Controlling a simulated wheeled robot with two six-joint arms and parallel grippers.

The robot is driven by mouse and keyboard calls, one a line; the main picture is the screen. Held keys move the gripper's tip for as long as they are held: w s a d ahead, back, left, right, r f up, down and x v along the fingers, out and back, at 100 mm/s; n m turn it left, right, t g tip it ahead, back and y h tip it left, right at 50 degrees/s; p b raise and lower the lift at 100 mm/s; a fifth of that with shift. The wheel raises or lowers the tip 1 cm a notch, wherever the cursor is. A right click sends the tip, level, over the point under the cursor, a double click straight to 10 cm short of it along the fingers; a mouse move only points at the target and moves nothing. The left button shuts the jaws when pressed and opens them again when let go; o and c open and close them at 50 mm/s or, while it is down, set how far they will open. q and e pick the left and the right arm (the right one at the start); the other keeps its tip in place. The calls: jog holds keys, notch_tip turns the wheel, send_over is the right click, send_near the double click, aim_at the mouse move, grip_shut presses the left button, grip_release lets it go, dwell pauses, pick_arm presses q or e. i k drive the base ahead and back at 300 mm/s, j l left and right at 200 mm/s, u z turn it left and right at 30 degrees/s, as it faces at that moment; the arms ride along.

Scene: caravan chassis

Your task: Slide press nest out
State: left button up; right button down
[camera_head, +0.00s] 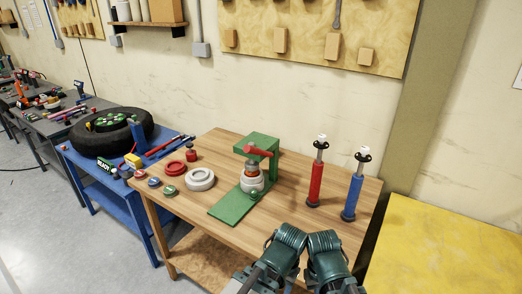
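The green press (267,145) stands on the wooden table, with a red handle (257,151) at its head. Its flat green base plate (230,208) reaches toward the front left. A pale round nest (251,184) sits under the press head, inside the frame. An orange and grey part shows on top of it, just below the head. A small green knob (254,195) is at the nest's front. Two teal arm parts of mine are at the bottom, apart from the press. I see no fingers of either gripper.
A white ring (200,179), a red ring (175,168) and several small coloured pieces lie left of the press. A red shock absorber (316,178) and a blue one (353,190) stand upright to its right. A blue bench with a tyre (112,137) adjoins at left.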

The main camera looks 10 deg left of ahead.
aim_at(253, 186)
jog(key=i+j+z, duration=0.2)
jog(key=z, duration=0.25)
jog(key=i+j+z, duration=0.3)
jog(key=z, duration=0.15)
jog(key=i, duration=0.05)
